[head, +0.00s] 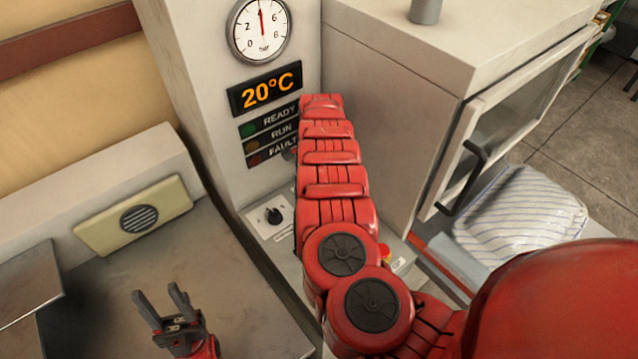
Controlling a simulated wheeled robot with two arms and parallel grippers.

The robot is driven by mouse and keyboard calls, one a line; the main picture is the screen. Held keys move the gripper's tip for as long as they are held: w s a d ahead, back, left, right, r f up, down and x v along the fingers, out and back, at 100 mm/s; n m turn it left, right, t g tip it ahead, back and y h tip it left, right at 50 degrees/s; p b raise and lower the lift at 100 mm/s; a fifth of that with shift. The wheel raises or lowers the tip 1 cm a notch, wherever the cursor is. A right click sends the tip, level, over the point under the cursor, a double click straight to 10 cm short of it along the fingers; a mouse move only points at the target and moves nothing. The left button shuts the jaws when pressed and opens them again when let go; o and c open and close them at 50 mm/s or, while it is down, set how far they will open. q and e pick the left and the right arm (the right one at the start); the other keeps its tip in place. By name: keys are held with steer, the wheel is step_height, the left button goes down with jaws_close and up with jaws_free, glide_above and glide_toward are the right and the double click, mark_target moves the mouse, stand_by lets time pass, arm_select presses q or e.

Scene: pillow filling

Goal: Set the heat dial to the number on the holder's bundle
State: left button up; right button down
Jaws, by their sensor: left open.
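A small black dial (273,216) sits on a pale plate low on the front of the machine column. Its pointer and numbers are too small to read. My left gripper (157,292) is open and empty at the lower left, over the grey surface, well apart from the dial. My red right arm (335,185) crosses the middle of the view just right of the dial and covers part of the panel. The right gripper does not show. I can make out no holder or numbered bundle.
The column carries a round gauge (260,30), a 20°C display (264,88) and a READY, RUN, FAULT panel (254,155). A red button (384,252) is partly behind my arm. A cabinet with a black handle (462,178) and a striped pillow (520,220) stand right.

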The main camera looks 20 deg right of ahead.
stand_by(0.4)
steer(key=c, duration=0.5)
jaws_free()
step_height(320, 180, up, 17)
steer(key=p, duration=1)
steer(key=shift+r, duration=0.2)
